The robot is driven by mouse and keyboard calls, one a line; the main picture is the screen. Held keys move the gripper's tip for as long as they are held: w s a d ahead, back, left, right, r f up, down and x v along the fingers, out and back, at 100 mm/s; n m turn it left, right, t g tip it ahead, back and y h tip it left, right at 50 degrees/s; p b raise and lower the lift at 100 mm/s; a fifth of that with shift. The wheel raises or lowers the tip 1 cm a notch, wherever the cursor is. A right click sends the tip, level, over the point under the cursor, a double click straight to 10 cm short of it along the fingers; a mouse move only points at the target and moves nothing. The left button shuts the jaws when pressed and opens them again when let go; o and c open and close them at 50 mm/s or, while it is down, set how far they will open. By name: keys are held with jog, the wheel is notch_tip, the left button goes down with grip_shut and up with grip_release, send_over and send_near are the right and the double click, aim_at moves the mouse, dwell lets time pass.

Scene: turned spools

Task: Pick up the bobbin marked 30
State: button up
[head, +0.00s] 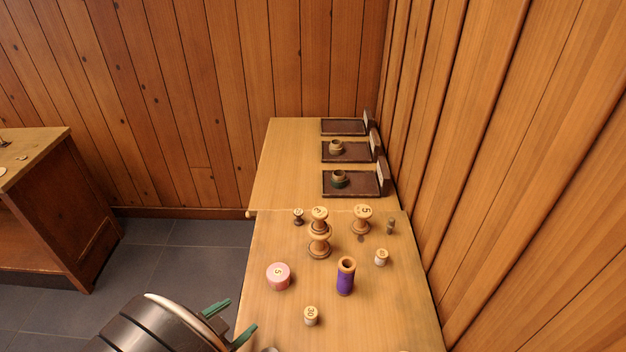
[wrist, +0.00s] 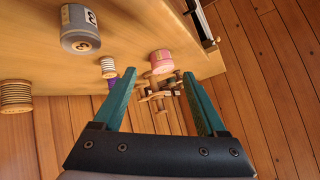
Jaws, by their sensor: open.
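A small cream bobbin (head: 311,316) stands upright near the front of the table in the head view, with a mark on top that looks like 30, though it is small. A small pale spool (wrist: 108,67) in the wrist view is probably the same one; its mark is not legible there. My gripper (head: 230,322) is open and empty, left of the bobbin, by the table's left edge. In the wrist view its green fingers (wrist: 160,80) are spread, with nothing held between them.
A pink spool marked 5 (head: 278,276), a purple spool (head: 346,277), stacked wooden spools (head: 319,243) and another small spool (head: 382,257) stand around. A large grey spool (wrist: 80,42) shows in the wrist view. Dark trays (head: 330,190) are at the back; a wooden wall is right.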

aim_at(308, 315)
jog(key=s+d+h, duration=0.1)
jog(key=s, duration=0.1)
jog(key=s+d+f+t+h, duration=0.1)
jog(key=s+h, duration=0.1)
jog(key=s+d+f+n+h, duration=0.1)
jog(key=s+d+h, duration=0.1)
jog(key=shift+s+d, duration=0.1)
jog(key=shift+s, duration=0.3)
jog(key=shift+t, duration=0.3)
jog(key=x, duration=1.5)
jog(key=shift+d+r, duration=0.3)
jog(key=shift+d, duration=0.15)
grip_shut()
